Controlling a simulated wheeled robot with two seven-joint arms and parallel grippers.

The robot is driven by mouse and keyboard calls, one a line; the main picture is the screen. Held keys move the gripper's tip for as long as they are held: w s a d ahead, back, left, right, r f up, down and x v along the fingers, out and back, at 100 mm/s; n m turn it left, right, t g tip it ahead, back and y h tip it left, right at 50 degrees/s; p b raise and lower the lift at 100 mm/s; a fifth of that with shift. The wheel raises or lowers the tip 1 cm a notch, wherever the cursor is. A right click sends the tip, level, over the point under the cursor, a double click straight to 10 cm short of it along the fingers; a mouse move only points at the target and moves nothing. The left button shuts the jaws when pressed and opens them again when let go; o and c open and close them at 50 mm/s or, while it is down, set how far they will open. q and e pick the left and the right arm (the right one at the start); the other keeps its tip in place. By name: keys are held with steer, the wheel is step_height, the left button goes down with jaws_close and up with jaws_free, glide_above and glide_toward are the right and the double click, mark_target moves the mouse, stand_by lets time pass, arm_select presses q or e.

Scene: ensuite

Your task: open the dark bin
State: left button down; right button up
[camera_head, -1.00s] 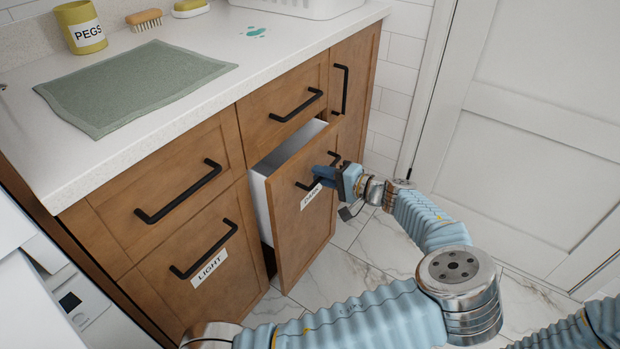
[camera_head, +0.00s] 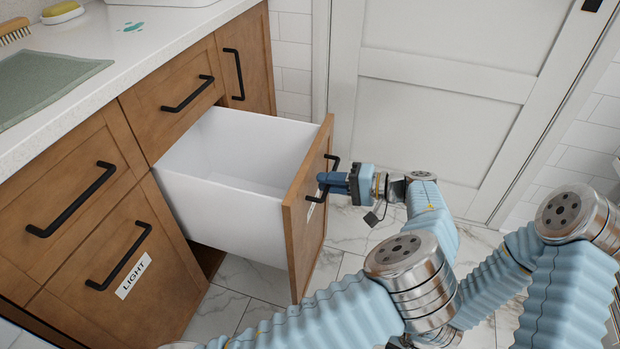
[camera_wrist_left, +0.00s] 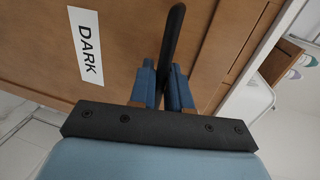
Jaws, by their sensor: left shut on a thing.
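The dark bin (camera_head: 225,215) is a pull-out white bin behind a wooden front, standing well out from the cabinet. Its inside shows empty from above. The front carries a black bar handle (camera_head: 333,160) and, in the left wrist view, a white label reading DARK (camera_wrist_left: 86,47). My left gripper (camera_head: 325,184) is shut on this handle; in the left wrist view its blue fingers (camera_wrist_left: 164,88) sit on both sides of the black bar. My right gripper is out of the head view; one of my other arm links shows at the right.
The LIGHT bin front (camera_head: 122,262) is closed beside the open bin. Drawers above are closed. The counter holds a green mat (camera_head: 45,85), a brush (camera_head: 14,30) and soap (camera_head: 62,12). A white door (camera_head: 440,90) stands behind, with marble floor before it.

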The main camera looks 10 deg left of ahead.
arm_select(q)
steer(key=shift+f+v, duration=0.2)
steer(key=shift+v, duration=0.75)
steer(key=shift+f+v, duration=0.2)
steer(key=shift+v, duration=0.75)
steer(key=shift+d, duration=0.1)
steer(key=c, duration=1.3)
jaws_free()
